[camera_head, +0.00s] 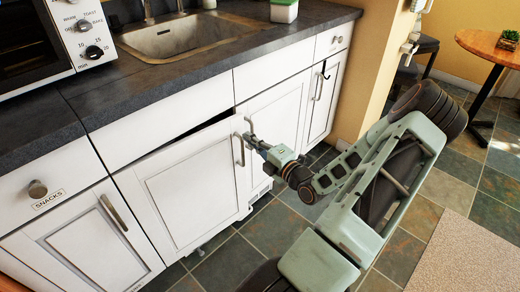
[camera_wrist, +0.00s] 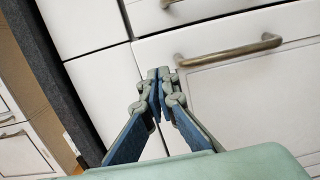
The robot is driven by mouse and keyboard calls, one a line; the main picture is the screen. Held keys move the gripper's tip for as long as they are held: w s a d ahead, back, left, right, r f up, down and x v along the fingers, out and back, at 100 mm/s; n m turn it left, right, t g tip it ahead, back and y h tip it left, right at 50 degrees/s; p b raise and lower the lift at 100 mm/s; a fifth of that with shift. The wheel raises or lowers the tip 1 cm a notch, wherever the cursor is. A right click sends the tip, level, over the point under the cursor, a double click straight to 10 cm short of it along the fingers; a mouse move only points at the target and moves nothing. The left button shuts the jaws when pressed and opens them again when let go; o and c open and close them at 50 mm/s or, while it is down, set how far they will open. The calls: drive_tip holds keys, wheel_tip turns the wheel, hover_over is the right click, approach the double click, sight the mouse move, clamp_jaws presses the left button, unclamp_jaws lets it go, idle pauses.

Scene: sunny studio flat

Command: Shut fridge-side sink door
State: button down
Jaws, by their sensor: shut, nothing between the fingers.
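The left door under the sink (camera_head: 190,190) is white and stands slightly ajar, with a dark gap along its top that widens toward its right edge. Its bar handle (camera_head: 239,149) is near that edge; in the wrist view a bar handle (camera_wrist: 230,48) shows right of my fingertips. The right sink door (camera_head: 278,120) looks flush with the cabinet. My gripper (camera_head: 251,140) is shut and empty, close to the handle in front of the doors. In the wrist view its fingertips (camera_wrist: 160,75) are together over the white fronts. Contact with the door cannot be told. No fridge is visible.
The sink (camera_head: 190,38) is set in a dark worktop (camera_head: 110,95) above. A microwave-like oven (camera_head: 45,45) stands at left, over a snacks drawer (camera_head: 45,190). A round table (camera_head: 490,45) stands far right.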

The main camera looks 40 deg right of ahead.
sight(235, 127)
drive_tip(key=w+b, duration=0.1)
drive_tip(key=w, duration=0.4)
drive_tip(key=shift+w+d, duration=0.1)
drive_tip(key=shift+w, duration=0.05)
